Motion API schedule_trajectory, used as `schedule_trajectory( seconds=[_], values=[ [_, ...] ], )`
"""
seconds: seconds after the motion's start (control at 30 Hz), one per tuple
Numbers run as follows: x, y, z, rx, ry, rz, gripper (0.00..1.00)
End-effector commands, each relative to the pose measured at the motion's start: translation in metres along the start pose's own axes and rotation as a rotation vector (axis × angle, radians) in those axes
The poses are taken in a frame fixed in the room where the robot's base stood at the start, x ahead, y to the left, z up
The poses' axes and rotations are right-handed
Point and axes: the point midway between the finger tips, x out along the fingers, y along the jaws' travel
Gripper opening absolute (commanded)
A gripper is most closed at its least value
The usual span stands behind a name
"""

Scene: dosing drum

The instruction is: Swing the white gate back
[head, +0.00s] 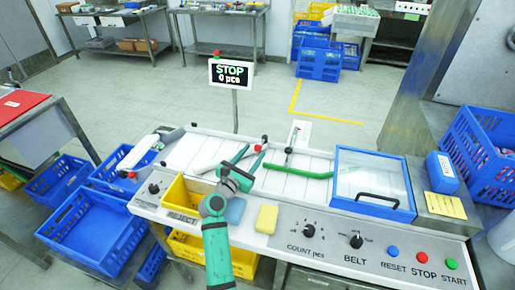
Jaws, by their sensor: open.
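The white gate (213,164) appears as a pale bar lying slantwise over the left part of the white belt, partly hidden behind my gripper. A red knob (258,148) stands near its right end; I cannot tell surely that it belongs to the gate. My gripper (253,159) is open over the belt, its green fingers close to the knob. I cannot tell whether they touch it.
A clear-lidded blue box (373,182) covers the belt's right end. A yellow REJECT bin (184,194), blue pad (234,211) and yellow sponge (267,219) are at the front edge. The STOP display (231,74) rises behind. Blue crates (93,232) stand left.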

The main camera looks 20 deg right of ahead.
Motion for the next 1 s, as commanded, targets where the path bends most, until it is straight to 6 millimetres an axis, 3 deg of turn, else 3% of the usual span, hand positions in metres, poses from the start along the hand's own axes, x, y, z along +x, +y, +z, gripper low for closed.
schedule_trajectory(
  seconds=[0.1, 0.3, 0.63, 0.67, 0.83, 1.0],
  values=[
    [0.019, -0.001, 0.001, 0.001, 0.000, -0.002, 0.43],
    [0.036, -0.002, 0.000, 0.000, 0.000, -0.004, 0.43],
    [0.039, -0.002, 0.000, 0.000, 0.000, -0.002, 0.43],
    [0.040, -0.002, 0.000, 0.000, 0.000, -0.002, 0.40],
    [0.039, -0.002, 0.000, 0.000, 0.000, -0.002, 0.00],
    [0.039, -0.001, 0.000, 0.000, 0.000, -0.004, 0.00]
  ],
)
